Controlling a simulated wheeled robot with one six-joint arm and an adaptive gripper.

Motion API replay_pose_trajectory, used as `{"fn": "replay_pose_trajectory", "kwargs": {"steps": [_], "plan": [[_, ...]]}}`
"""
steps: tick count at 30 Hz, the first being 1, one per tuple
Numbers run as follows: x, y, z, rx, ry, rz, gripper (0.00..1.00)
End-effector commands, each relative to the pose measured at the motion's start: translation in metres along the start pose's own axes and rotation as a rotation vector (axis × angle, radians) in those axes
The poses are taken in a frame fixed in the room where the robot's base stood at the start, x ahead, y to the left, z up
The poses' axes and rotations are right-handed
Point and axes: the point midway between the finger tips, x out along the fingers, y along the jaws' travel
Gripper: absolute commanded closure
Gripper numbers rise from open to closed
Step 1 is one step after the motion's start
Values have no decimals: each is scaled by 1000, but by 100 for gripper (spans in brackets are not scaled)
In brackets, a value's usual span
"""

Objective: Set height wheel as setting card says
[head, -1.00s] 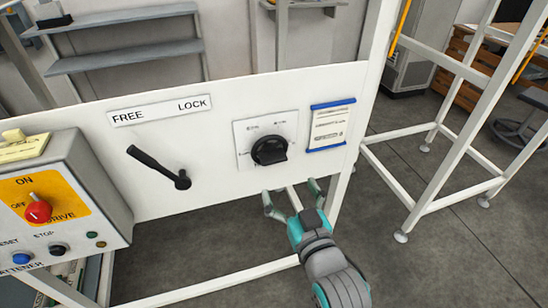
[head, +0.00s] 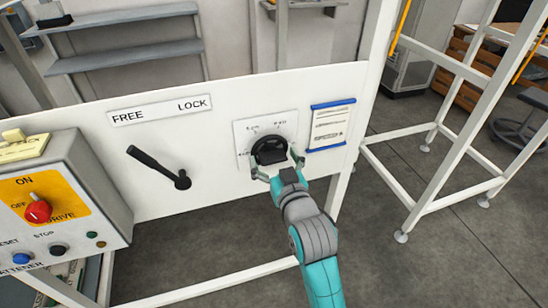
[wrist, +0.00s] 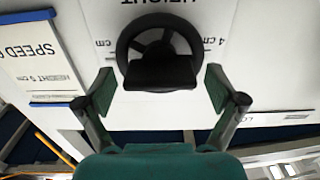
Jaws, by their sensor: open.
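The black height wheel (head: 270,150) sits on a white dial plate (head: 286,124) on the white panel. In the wrist view the wheel (wrist: 158,40) has a round rim, spokes and a block-like handle; its plate reads "HEIGHT", with a "4 cm" mark at one side. My gripper (head: 277,170) is open, its fingers either side of the wheel's lower part. In the wrist view my gripper (wrist: 160,92) shows a gap between each finger and the handle. The setting card (head: 328,126), blue-edged, hangs right of the plate; in the wrist view the card (wrist: 40,58) shows "SPEED" and "HEIGHT 9 cm".
A black lever (head: 160,167) under a FREE/LOCK label (head: 160,110) is left of the wheel. A control box (head: 60,190) with a red knob (head: 38,209) stands at the far left. White frame posts (head: 455,130) stand on the right; floor is open below the panel.

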Motion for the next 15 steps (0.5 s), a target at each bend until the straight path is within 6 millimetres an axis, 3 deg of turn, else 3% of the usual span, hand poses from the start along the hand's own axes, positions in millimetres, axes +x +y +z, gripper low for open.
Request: {"fn": "replay_pose_trajectory", "kwargs": {"steps": [5, 12, 15], "plan": [[0, 0, 0, 0, 0, 0, 6], [0, 0, 0, 0, 0, 0, 66], [0, 0, 0, 0, 0, 0, 66]]}}
